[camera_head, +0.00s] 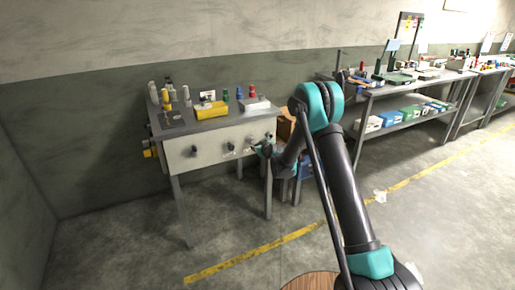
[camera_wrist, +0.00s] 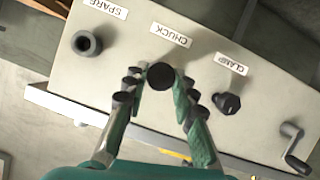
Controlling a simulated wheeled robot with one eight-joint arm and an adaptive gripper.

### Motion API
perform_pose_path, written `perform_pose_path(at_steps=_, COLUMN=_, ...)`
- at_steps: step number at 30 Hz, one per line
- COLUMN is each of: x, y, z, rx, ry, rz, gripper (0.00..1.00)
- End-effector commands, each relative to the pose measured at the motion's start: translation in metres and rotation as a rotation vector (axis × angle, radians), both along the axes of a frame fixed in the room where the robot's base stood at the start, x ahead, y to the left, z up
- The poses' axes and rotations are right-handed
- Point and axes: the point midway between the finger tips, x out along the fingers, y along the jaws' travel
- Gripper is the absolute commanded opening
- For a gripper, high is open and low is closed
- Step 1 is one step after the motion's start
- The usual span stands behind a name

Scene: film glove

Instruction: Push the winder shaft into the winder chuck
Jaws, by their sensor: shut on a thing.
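My gripper (camera_wrist: 160,88) is shut on the winder shaft (camera_wrist: 161,76), a dark cylinder seen nearly end-on between the two fingers in the wrist view. The shaft is by the CHUCK label (camera_wrist: 171,36) on the pale panel (camera_wrist: 130,55). The chuck itself is hidden behind the shaft and fingers, so I cannot tell whether the shaft is in it. In the head view, my gripper (camera_head: 263,150) is close to the right part of the bench's front panel (camera_head: 210,148); the shaft is too small to make out there.
A grey round socket (camera_wrist: 87,43) sits by the SPARE label. A black clamp knob (camera_wrist: 226,103) is close to my finger, with a crank handle (camera_wrist: 293,145) beyond. A yellow box (camera_head: 211,110) and several bottles stand on the bench top. Open floor lies in front.

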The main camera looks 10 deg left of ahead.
Motion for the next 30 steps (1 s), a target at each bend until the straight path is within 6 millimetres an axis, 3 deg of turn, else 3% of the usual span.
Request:
perform_pose_path(at_steps=5, x=0.004, y=0.002, z=0.0, rx=0.0, ry=0.0, rz=0.0, gripper=0.0)
perform_pose_path(at_steps=6, x=0.004, y=0.002, z=0.0, rx=0.0, ry=0.0, rz=0.0, gripper=0.29)
perform_pose_path(at_steps=12, x=0.003, y=0.002, z=0.0, rx=0.0, ry=0.0, rz=0.0, gripper=0.5)
perform_pose_path(at_steps=23, x=-0.001, y=0.0, z=0.002, rx=0.0, ry=0.0, rz=0.0, gripper=0.5)
perform_pose_path(at_steps=30, x=-0.033, y=-0.018, z=0.017, rx=-0.001, ry=0.0, rz=-0.001, gripper=0.5)
